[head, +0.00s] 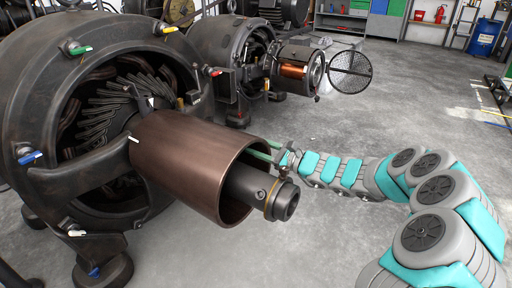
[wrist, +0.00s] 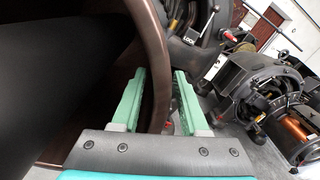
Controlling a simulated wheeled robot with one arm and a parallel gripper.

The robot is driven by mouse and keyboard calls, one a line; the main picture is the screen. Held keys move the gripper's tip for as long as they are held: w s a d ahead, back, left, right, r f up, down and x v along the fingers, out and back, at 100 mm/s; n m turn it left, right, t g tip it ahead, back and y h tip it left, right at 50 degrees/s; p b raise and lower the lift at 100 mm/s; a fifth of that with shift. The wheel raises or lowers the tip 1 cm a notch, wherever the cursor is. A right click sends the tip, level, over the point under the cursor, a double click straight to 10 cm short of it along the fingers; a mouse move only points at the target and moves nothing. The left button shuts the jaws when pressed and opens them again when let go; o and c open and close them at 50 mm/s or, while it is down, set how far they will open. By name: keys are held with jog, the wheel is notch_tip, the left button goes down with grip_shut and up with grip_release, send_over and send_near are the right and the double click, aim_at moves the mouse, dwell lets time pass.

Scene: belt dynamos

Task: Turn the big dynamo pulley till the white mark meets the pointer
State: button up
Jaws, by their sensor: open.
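The big dynamo's brown pulley (head: 190,160) is a wide drum around a dark shaft, with its open end toward the lower right. A small white mark (head: 134,139) shows at the pulley's back left edge. A thin grey piece (head: 150,101) above the back edge may be the pointer; I cannot be sure. My gripper (head: 263,149) is at the right side of the pulley's open rim. In the wrist view its green fingers (wrist: 160,74) are apart, with the pulley rim (wrist: 158,60) between them, one finger inside the drum and one outside. Contact cannot be told.
The dynamo housing (head: 40,100) carries several coloured handles. The shaft end (head: 285,200) sticks out beyond the pulley. A smaller machine with a copper coil (head: 293,71) and a round mesh guard (head: 350,72) stands behind. The grey floor (head: 420,110) at right is clear.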

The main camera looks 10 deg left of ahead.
jog(key=shift+w+a, duration=0.1)
jog(key=shift+a, duration=0.1)
grip_shut()
dwell(0.3)
dwell(1.1)
